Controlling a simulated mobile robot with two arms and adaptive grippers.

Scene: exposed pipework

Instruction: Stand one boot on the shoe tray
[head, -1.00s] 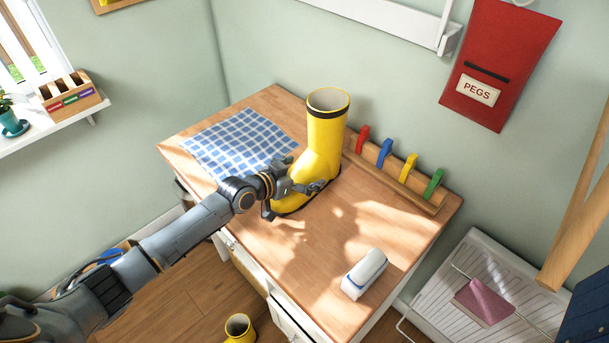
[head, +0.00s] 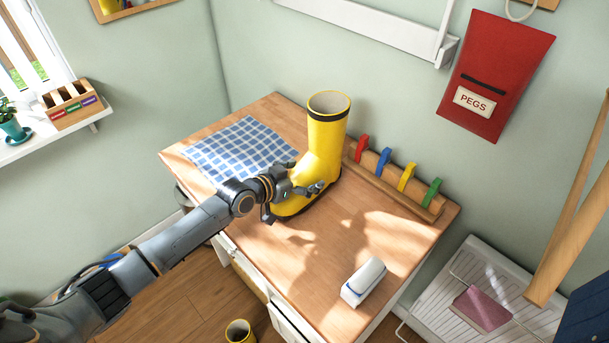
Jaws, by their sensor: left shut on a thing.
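A yellow boot (head: 325,150) with a black rim and dark sole stands upright on the wooden table top, toe toward the lower left. My left gripper (head: 302,190) is shut on the boot at its foot and hides part of the foot. I cannot tell whether the sole touches the table. A second yellow boot (head: 238,333) shows at the bottom edge, cut off by the frame. My right gripper is not in view.
The wooden table (head: 310,255) holds a blue checked cloth (head: 240,150), a rail with coloured pegs (head: 395,185) and a white-and-blue block (head: 363,282). A pale ridged panel with a pink cloth (head: 480,308) lies lower right. The table's front middle is clear.

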